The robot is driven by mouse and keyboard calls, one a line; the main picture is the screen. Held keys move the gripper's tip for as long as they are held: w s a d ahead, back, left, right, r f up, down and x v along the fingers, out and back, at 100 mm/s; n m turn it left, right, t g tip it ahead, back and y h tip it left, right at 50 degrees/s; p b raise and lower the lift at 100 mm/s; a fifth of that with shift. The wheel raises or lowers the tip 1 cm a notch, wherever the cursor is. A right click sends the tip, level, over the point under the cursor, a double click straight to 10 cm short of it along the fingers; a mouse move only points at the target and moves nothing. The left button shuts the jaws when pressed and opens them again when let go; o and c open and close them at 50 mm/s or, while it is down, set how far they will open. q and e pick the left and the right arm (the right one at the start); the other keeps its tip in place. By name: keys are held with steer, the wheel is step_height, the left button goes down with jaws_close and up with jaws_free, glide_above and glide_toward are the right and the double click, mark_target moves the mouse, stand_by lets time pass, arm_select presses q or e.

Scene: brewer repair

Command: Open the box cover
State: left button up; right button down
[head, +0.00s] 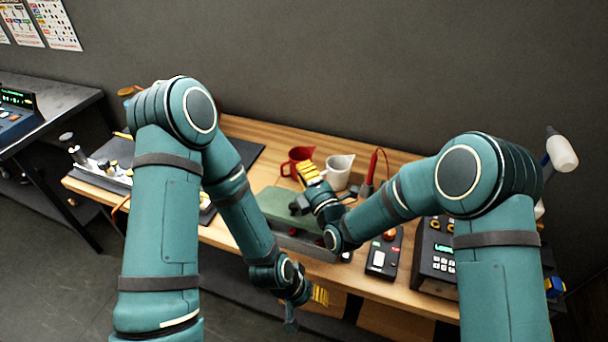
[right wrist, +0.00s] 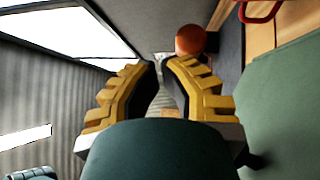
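The box (head: 318,245) is a grey case on the wooden bench, with a flat green cover (head: 278,203) lying on top. The cover looks closed, though my right wrist hides part of its right side. In the right wrist view the green cover (right wrist: 285,100) fills the right side. My right gripper (head: 309,172), with yellow fingers, is above the cover's right end near the mugs. Its fingertips (right wrist: 162,64) stand a little apart with nothing visible between them. My left gripper (head: 320,296) hangs low in front of the bench edge, and its opening is unclear.
A red-handled probe (head: 371,170), a small panel (head: 384,257) and a dark keypad unit (head: 437,259) are to the right. A dark mat (head: 240,157) lies left.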

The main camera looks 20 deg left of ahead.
steer(key=shift+w, duration=0.15)
steer(key=w, duration=0.1)
steer(key=w+m, duration=0.1)
steer(key=w+g+h+b, duration=0.1)
steer(key=shift+d+r+m, duration=0.1)
steer(key=shift+r+m, duration=0.25)
steer(key=shift+m, duration=0.05)
stand_by(1.4)
